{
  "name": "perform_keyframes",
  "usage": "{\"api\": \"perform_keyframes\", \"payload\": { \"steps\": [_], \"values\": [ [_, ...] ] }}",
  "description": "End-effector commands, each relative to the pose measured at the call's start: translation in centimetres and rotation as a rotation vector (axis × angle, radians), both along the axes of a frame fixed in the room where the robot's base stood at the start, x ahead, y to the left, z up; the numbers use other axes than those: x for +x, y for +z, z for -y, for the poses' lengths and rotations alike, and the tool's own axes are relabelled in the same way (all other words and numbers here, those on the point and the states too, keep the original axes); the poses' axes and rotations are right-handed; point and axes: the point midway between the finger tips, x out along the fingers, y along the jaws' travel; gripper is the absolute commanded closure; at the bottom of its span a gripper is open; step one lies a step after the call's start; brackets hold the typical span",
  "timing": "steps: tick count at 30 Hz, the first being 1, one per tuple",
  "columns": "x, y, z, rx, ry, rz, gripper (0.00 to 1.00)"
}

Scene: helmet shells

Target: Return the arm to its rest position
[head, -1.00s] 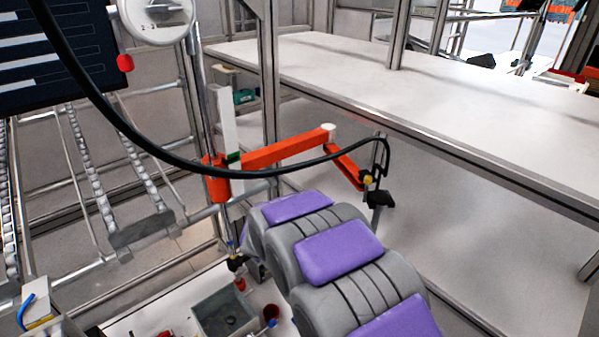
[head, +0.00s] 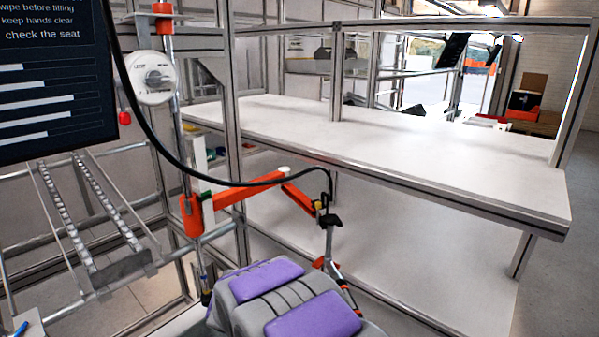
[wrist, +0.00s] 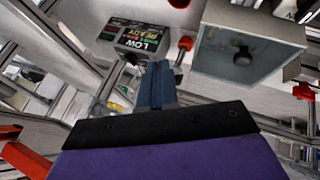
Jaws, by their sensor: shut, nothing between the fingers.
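My gripper (wrist: 156,84) shows in the wrist view as slim dark blue-grey fingers, shut together with nothing between them. They stand out from a black bracket and a purple body at the bottom of that view. In the head view my grey and purple arm fills the bottom centre; the fingers cannot be made out there.
An orange jointed arm (head: 248,189) with a black hose stands beyond my arm. A white-topped bench (head: 400,160) fills the right. Sloping roller rails (head: 65,225) and a dark screen (head: 55,80) are at left.

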Motion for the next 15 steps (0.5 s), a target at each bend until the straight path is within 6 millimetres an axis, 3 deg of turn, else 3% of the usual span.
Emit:
{"api": "perform_keyframes", "payload": {
  "steps": [8,15],
  "values": [
    [-0.6,2.2,5.3,-0.030,-0.136,-0.022,1.00],
    [-3.1,4.7,13.1,-0.060,-0.317,-0.079,1.00]
  ]
}}
